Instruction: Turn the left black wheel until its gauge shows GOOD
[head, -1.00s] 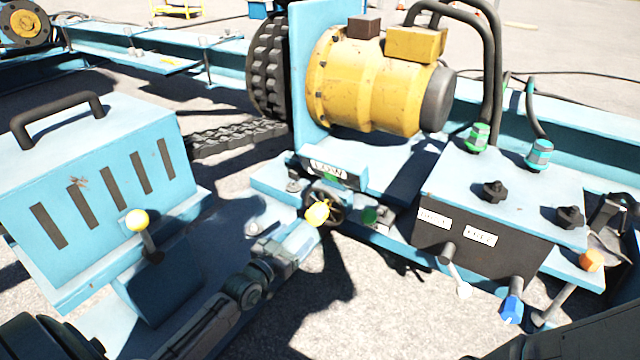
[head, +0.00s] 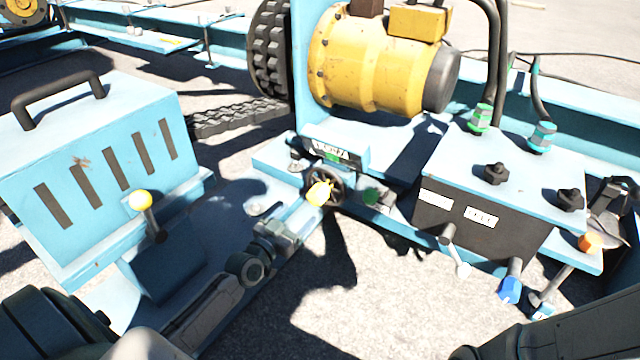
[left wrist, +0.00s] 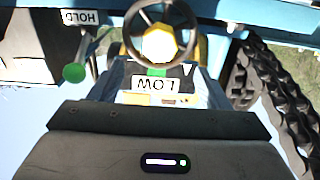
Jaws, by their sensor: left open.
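The black wheel (head: 336,176) with a yellow piece (head: 319,193) at its middle sits below a small gauge (head: 318,146). In the left wrist view the picture is upside down: the wheel (left wrist: 131,38) is at the top, and the gauge (left wrist: 155,84) below it reads LOW. My left gripper (head: 284,232) is open, at the lower left of the wheel, pointing toward it. It appears apart from the rim. Its fingertips are hard to make out; the dark gripper body fills the bottom of the wrist view.
A green-tipped lever (left wrist: 75,72) beside a HOLD label is close to the wheel. A control box (head: 480,238) with several levers stands right. A chain (head: 240,116) runs behind.

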